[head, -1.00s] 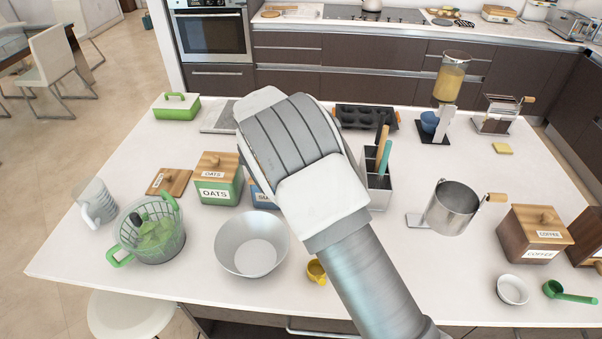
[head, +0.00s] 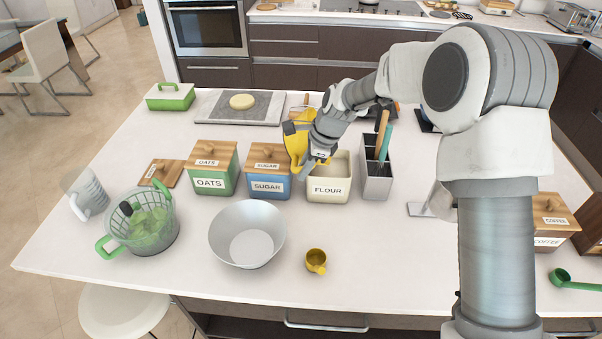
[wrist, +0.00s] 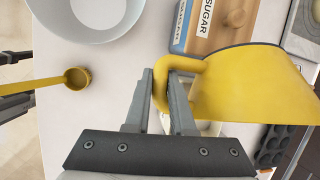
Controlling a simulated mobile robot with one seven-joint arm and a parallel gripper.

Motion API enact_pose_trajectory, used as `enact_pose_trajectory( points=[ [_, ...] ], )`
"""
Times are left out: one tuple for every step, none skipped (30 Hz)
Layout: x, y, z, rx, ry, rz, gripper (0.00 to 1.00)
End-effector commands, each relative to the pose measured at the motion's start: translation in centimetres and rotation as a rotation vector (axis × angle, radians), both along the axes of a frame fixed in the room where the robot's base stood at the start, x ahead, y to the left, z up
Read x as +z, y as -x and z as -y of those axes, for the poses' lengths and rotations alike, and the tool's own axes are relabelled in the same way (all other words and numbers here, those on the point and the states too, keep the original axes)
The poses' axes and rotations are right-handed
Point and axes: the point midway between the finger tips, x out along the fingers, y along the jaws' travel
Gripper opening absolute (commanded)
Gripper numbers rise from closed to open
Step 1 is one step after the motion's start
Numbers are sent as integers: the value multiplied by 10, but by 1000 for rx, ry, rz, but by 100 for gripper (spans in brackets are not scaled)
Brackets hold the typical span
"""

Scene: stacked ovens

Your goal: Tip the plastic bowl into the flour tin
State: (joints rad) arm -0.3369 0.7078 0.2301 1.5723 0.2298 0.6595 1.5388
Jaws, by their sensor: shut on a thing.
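My gripper (wrist: 173,82) is shut on the handle of the yellow plastic bowl (wrist: 240,88). In the head view, the bowl (head: 295,140) is tilted well over on its side, above the left rim of the flour tin and partly hidden by my gripper (head: 322,152). The flour tin (head: 328,190) is a cream box labelled FLOUR, standing lidless on the white counter. Its inside is partly hidden behind my gripper. In the wrist view only a pale bit of what seems to be the tin shows under the fingers. I cannot see the bowl's contents.
The sugar tin (head: 268,187) and oats tin (head: 210,182) stand left of the flour tin, and a utensil holder (head: 376,182) stands right. A metal bowl (head: 246,262), a yellow scoop (head: 316,261) and a green colander (head: 150,235) are nearer.

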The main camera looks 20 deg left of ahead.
Motion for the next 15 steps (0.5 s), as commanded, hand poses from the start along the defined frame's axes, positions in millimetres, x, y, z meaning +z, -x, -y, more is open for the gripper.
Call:
enact_pose_trajectory(
  points=[
    [1, -3, 4, -6, -32, -4, 0],
    [2, -3, 5, -6, -49, -8, 0],
    [2, -3, 7, -6, -73, -16, 0],
    [3, -3, 8, -6, -90, -22, 0],
    [4, -3, 9, -5, -109, -27, 0],
    [6, -4, 11, -5, -132, -31, 0],
    [7, -4, 12, -7, -152, -34, 0],
    [8, -5, 13, -5, -169, -39, 0],
    [9, -5, 15, -5, -195, -47, 0],
    [10, -6, 16, -7, -214, -52, 0],
    [11, -6, 17, -5, -234, -57, 0],
    [13, -6, 19, -5, -260, -61, 0],
    [14, -7, 20, -7, -282, -70, 0],
    [14, -7, 22, -6, -302, -75, 0],
    [16, -7, 23, -4, -330, -82, 0]
  ],
)
